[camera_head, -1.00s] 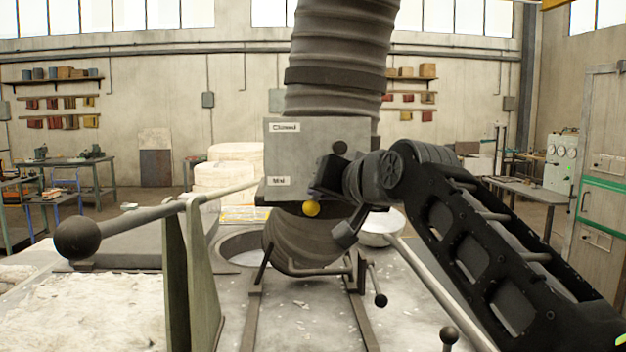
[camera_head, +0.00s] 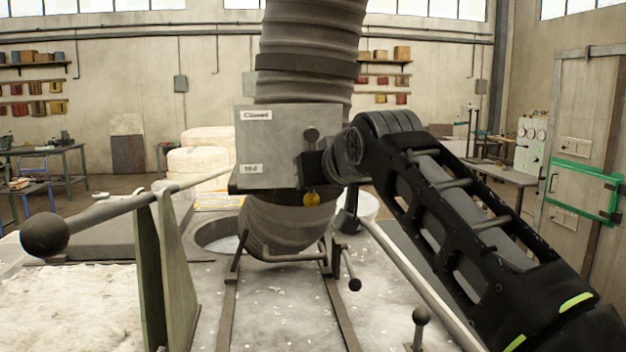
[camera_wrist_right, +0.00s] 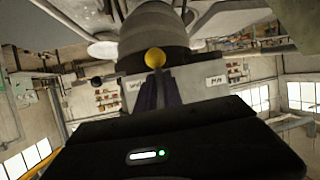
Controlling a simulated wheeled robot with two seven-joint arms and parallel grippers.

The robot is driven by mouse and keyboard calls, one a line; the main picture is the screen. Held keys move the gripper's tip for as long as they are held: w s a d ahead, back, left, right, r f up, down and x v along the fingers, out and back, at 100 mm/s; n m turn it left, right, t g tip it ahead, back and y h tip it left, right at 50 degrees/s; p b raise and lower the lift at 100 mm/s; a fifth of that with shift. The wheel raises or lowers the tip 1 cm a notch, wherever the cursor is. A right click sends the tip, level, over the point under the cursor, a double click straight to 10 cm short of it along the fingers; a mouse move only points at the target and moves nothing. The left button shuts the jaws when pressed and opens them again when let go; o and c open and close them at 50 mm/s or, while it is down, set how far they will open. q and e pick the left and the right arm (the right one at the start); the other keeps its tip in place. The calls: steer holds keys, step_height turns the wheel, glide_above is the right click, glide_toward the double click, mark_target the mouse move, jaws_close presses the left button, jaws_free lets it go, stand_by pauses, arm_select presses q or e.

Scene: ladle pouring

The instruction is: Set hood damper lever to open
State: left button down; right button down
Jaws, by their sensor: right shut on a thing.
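The hood damper plate (camera_head: 262,149) is a grey box on the duct, with a "Closed" label (camera_head: 257,115) and a "Mid" label (camera_head: 250,169). The lever hangs about straight down from a dark round pivot (camera_head: 311,134) to a yellow ball (camera_head: 311,200) just below the plate's lower edge. My right gripper (camera_head: 313,175) covers the lever's middle and is shut on it above the ball. In the right wrist view, the fingers (camera_wrist_right: 158,92) meet at the lever just by the yellow ball (camera_wrist_right: 155,58). No "Open" label is readable. My left gripper is out of view.
The ribbed duct (camera_head: 308,45) rises above the plate, and a rounded hood (camera_head: 285,228) hangs below it. A long bar with a dark ball (camera_head: 45,234) lies on an upright stand (camera_head: 165,270) at left. A small dark knob (camera_head: 421,316) stands at front right.

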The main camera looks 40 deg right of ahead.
steer(key=c, duration=1.5)
jaws_free()
steer(key=shift+s+d, duration=0.1)
steer(key=b+v, duration=0.1)
steer(key=v, duration=0.6)
steer(key=shift+s+a, duration=0.25)
steer(key=shift+s, duration=0.05)
steer(key=shift+r, duration=0.1)
